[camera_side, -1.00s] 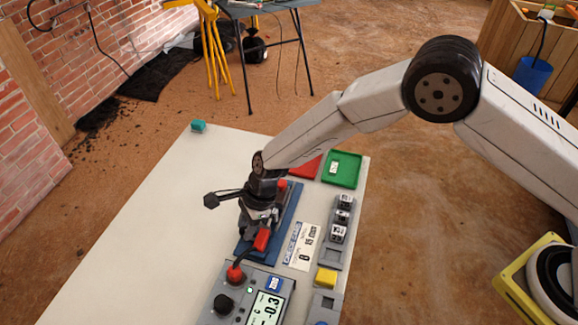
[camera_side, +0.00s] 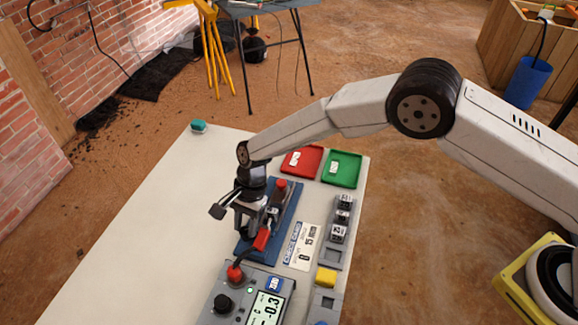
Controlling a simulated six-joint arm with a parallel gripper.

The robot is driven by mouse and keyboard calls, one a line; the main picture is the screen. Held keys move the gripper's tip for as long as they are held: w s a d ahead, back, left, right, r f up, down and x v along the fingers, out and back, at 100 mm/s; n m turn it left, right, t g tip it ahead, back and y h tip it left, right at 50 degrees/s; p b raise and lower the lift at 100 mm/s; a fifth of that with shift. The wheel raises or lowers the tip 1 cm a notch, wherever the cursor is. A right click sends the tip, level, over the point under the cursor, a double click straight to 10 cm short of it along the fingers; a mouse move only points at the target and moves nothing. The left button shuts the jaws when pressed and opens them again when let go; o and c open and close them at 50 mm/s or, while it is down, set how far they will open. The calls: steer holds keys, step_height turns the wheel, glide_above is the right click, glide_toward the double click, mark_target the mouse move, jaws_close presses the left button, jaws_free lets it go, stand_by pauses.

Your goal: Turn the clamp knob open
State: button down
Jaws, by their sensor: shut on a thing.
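My gripper (camera_side: 246,230) points down over the left side of the blue fixture plate (camera_side: 291,207). It is shut on the clamp knob, which its fingers and body hide from this side. A red-capped post (camera_side: 281,185) stands on the plate just behind and right of the gripper. A red plug-like piece (camera_side: 262,239) with a dark cable is close to the fingertips on the right.
A meter (camera_side: 244,300) reading -0.3 stands at the front. A printed card (camera_side: 303,245), grey blocks (camera_side: 342,216) and a yellow block (camera_side: 326,277) are to the right. Red (camera_side: 302,160) and green (camera_side: 342,169) trays lie behind. The table's left (camera_side: 160,235) is clear.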

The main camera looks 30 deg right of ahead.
steer(key=n+h, duration=0.1)
steer(key=n, duration=0.2)
steer(key=n+g+h, duration=0.1)
steer(key=n, duration=0.1)
steer(key=shift+w+a+n, duration=0.1)
steer(key=shift+w+n, duration=0.05)
steer(key=shift+n, duration=0.25)
steer(key=shift+a+n+g+h, duration=0.15)
steer(key=shift+n+h, duration=0.25)
steer(key=shift+n, duration=0.7)
steer(key=shift+n+g+h, duration=0.15)
steer(key=shift+n+h, duration=0.25)
steer(key=shift+n, duration=0.7)
steer(key=c, duration=0.7)
jaws_free()
steer(key=shift+o, duration=0.2)
steer(key=v, duration=0.8)
